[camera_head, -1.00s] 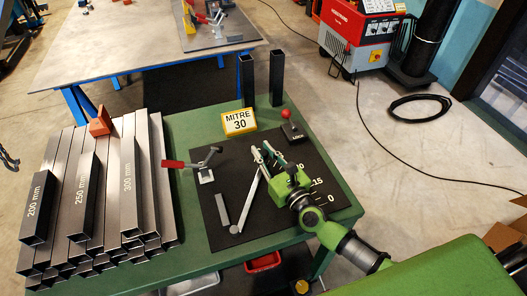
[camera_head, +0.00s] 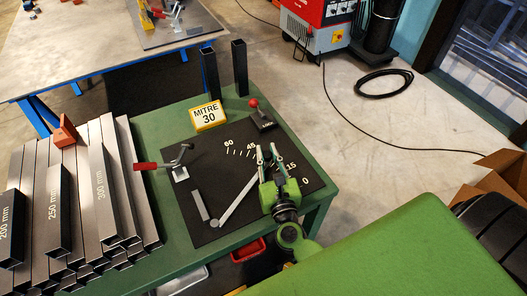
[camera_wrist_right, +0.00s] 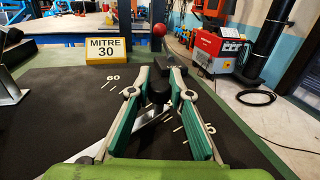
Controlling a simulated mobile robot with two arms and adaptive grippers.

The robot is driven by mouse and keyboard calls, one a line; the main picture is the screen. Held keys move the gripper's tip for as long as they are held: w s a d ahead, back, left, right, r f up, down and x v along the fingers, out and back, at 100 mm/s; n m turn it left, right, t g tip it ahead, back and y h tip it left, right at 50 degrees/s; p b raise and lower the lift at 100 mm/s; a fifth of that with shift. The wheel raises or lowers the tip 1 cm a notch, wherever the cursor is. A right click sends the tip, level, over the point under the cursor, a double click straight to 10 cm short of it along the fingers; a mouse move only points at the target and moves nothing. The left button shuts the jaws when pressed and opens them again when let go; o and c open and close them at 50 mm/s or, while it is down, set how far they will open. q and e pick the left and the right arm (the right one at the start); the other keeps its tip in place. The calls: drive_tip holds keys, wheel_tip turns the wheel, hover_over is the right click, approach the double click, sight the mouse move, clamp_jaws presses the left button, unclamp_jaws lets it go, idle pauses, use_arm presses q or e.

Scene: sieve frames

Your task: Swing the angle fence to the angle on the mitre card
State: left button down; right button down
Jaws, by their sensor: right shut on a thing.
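The yellow mitre card (camera_head: 208,114) reads MITRE 30 and stands at the back of the green table; the wrist view shows it too (camera_wrist_right: 106,49). The angle fence (camera_head: 237,202) is a grey bar on the black board (camera_head: 219,155), running from its pivot to under my right gripper. My right gripper (camera_head: 267,152) is shut on the fence's dark knob (camera_wrist_right: 159,91). The fence points between 45 and 15 on the white scale; the gripper covers the 30 label, so exact alignment cannot be told. My left gripper is out of view.
A red-knobbed lock lever (camera_head: 254,104) stands at the board's back corner. A red-handled clamp (camera_head: 147,166) and a grey block (camera_head: 200,206) are left of the fence. Steel tubes (camera_head: 102,195) are stacked at left. Two upright tubes (camera_head: 240,68) stand behind.

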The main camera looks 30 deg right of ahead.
drive_tip(key=c, duration=1.8)
unclamp_jaws()
drive_tip(key=v, duration=1.2)
drive_tip(key=shift+r, duration=0.1)
